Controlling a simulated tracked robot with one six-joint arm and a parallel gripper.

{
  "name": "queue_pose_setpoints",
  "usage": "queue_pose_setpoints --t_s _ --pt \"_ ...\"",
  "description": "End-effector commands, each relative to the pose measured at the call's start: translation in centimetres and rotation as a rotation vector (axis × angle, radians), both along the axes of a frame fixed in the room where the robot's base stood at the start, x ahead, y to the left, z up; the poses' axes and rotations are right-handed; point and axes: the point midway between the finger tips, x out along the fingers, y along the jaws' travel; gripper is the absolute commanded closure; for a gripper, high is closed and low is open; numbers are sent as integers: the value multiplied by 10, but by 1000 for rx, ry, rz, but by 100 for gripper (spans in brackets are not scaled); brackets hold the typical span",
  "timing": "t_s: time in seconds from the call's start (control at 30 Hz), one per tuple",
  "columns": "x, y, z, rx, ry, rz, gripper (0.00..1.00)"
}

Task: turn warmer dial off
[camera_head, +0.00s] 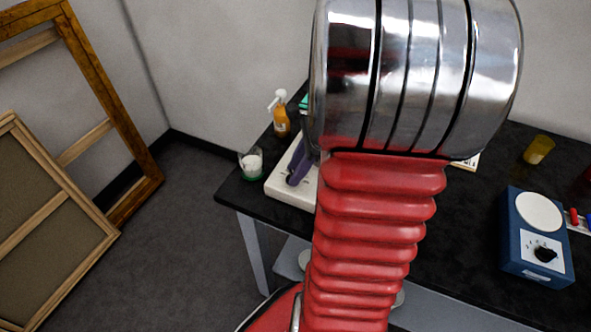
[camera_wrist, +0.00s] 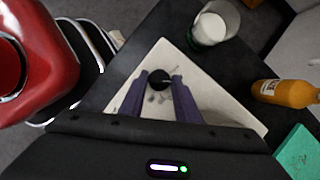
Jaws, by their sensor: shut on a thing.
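A white box-like warmer (camera_wrist: 150,60) sits on the dark table, with a small round black dial (camera_wrist: 159,84) on its face, in the wrist view. My gripper (camera_wrist: 160,77) has its purple fingers on either side of the dial and is shut on it. Faint marks show around the dial. In the head view the warmer (camera_head: 279,187) is at the table's left corner, with my purple gripper fingers (camera_head: 299,168) over it. My own arm hides much of the warmer there, and the dial cannot be made out.
A glass with white contents (camera_head: 251,163) and an orange pump bottle (camera_head: 280,113) stand close to the warmer. A teal block (camera_wrist: 299,152) lies nearby. A blue device with a black knob (camera_head: 538,238) and a yellow cup (camera_head: 538,149) are at the right. Wooden frames (camera_head: 86,110) lean at left.

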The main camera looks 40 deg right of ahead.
Motion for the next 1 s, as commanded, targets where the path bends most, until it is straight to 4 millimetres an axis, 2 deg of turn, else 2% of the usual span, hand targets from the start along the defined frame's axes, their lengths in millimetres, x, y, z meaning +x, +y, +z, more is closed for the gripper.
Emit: queue_pose_setpoints --t_s 0.6,1.0 --pt "3 -1 -2 4 5 568 93" --pt "4 0 -2 4 6 767 93"
